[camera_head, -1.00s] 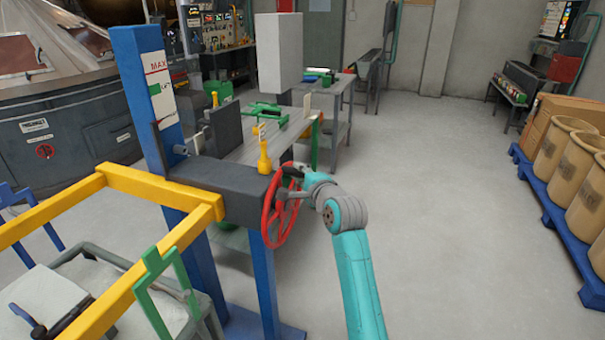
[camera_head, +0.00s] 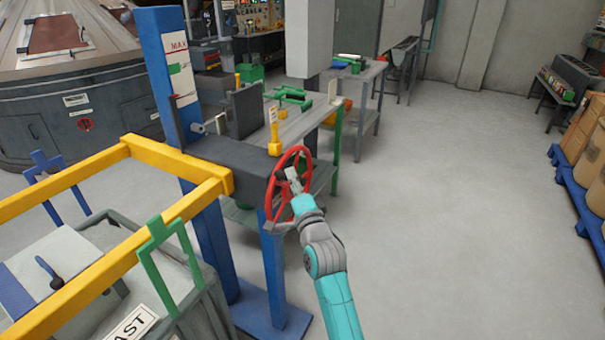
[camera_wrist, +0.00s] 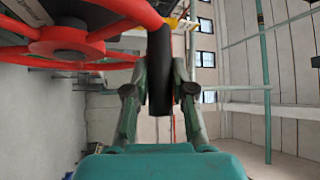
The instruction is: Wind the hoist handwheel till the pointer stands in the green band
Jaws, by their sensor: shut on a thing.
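The red hoist handwheel (camera_head: 304,158) stands upright on the right end of a dark beam (camera_head: 235,163). My gripper (camera_head: 293,180) is at the wheel's near face and is shut on its dark handle. In the wrist view the black handle (camera_wrist: 160,75) stands between the two fingers, with the red wheel (camera_wrist: 95,48) at upper left. A white scale plate (camera_head: 183,88) on the blue post (camera_head: 164,45) reads MAX at its top. A green mark (camera_head: 180,69) shows on it below that word. I cannot make out the pointer against the scale.
A yellow frame (camera_head: 180,157) and a grey bin (camera_head: 195,300) stand at left. A workbench (camera_head: 305,122) with green parts is behind the wheel. Open floor (camera_head: 450,200) lies to the right, as far as a blue pallet (camera_head: 570,185) with boxes.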

